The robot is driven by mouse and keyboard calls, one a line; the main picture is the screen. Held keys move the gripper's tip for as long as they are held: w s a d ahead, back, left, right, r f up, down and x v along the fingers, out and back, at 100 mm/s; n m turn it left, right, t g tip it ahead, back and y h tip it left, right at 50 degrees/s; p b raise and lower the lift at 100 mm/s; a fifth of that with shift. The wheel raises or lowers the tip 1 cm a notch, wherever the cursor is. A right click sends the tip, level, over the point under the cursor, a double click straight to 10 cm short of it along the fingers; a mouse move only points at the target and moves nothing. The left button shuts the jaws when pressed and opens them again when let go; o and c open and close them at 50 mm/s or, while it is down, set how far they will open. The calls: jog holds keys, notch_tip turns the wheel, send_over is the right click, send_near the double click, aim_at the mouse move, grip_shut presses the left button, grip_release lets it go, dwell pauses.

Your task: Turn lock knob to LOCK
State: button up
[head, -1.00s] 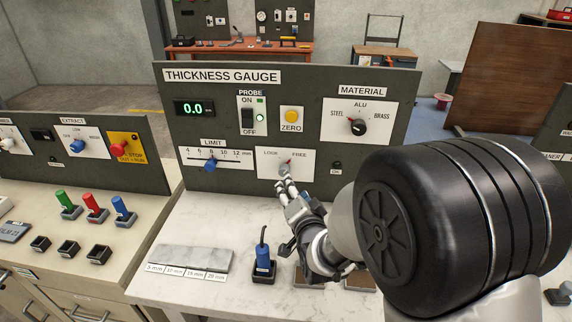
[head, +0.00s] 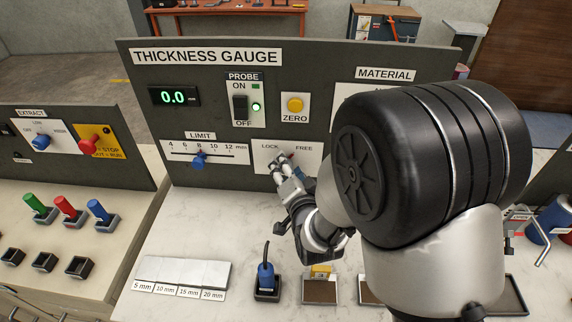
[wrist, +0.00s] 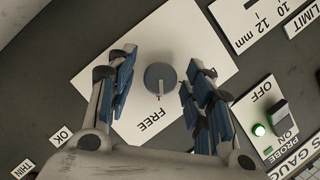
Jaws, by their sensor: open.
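The lock knob (wrist: 160,77) is a round grey knob with a red pointer mark, on a white plate (head: 309,153) labelled LOCK and FREE. In the wrist view the red mark is on the side toward the word FREE; LOCK is out of sight there. My gripper (wrist: 158,88) is open, with its blue-padded fingers on both sides of the knob and a visible gap on each side. In the head view my gripper (head: 286,172) is in front of the plate and covers much of the knob.
The gauge panel carries a 0.0 display (head: 174,96), a PROBE switch (head: 240,108), a yellow ZERO button (head: 295,105) and a LIMIT slider (head: 199,159) near the knob plate. A blue probe (head: 266,277) stands on the bench below. My arm hides the MATERIAL dial.

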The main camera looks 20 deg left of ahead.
jog(key=shift+s, duration=0.1)
jog(key=shift+c, duration=0.4)
jog(key=c, duration=1)
jog(key=shift+o, duration=0.2)
jog(key=shift+a+r+n+t+h+p, duration=0.1)
jog(key=shift+a+n+t+h+p, duration=0.1)
jog(key=shift+n+h+p, duration=1.75)
jog(key=shift+a+r+n+t+h+p, duration=0.15)
jog(key=shift+n+h+p, duration=1.1)
jog(key=shift+n+p, duration=1.25)
jog(key=shift+d+f+n+b, duration=0.1)
jog(key=shift+n+b, duration=0.2)
jog(key=shift+n, duration=0.15)
